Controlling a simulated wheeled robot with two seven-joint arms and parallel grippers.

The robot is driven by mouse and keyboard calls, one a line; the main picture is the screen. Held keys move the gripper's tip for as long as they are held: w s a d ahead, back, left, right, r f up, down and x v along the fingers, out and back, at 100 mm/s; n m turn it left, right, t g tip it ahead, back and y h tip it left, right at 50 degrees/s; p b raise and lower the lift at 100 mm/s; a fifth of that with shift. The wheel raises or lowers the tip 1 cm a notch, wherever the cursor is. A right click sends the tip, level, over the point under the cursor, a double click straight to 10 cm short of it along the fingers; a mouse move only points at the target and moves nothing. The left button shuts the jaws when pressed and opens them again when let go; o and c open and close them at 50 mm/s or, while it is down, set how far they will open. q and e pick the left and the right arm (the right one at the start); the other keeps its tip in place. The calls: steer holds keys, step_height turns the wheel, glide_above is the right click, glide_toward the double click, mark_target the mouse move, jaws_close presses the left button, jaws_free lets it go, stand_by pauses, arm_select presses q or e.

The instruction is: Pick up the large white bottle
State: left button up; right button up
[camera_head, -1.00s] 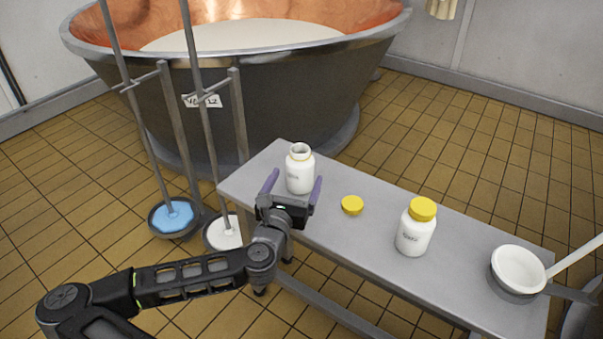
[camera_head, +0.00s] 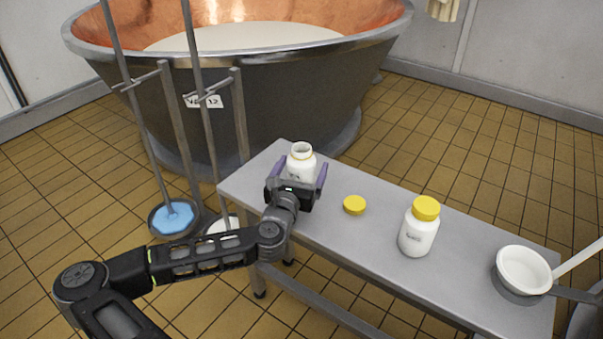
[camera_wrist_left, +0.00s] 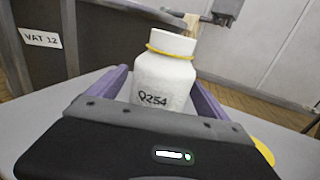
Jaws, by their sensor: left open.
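An open white bottle (camera_head: 301,161) with a thin yellow ring at its neck stands upright at the far left end of the bench. In the left wrist view this bottle (camera_wrist_left: 163,82) shows the marking "0254". A second white bottle (camera_head: 418,236) with a yellow cap on stands further right on the bench. My left gripper (camera_head: 298,174) is open, with one purple finger on each side of the uncapped bottle. In the left wrist view the gripper (camera_wrist_left: 160,95) has the bottle between its fingers; whether they touch it is unclear. My right gripper is not in view.
A loose yellow cap (camera_head: 354,204) lies between the bottles on the grey bench (camera_head: 375,232). A white ladle bowl (camera_head: 523,269) sits at the right end. A large copper vat (camera_head: 240,95) and upright rods with blue and white discs stand behind and left.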

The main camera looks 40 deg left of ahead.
arm_select(q)
steer(key=shift+x, duration=1.15)
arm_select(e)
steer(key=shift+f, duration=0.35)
arm_select(q)
steer(key=shift+c, duration=0.4)
steer(key=c, duration=1.9)
steer(key=shift+o, duration=0.2)
step_height(320, 180, up, 10)
steer(key=p, duration=0.4)
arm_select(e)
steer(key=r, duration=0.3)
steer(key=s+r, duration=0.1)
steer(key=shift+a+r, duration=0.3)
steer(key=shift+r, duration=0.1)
arm_select(q)
steer(key=shift+p, duration=0.3)
step_height(320, 180, up, 5)
steer(key=p, duration=0.4)
steer(key=shift+p, duration=0.4)
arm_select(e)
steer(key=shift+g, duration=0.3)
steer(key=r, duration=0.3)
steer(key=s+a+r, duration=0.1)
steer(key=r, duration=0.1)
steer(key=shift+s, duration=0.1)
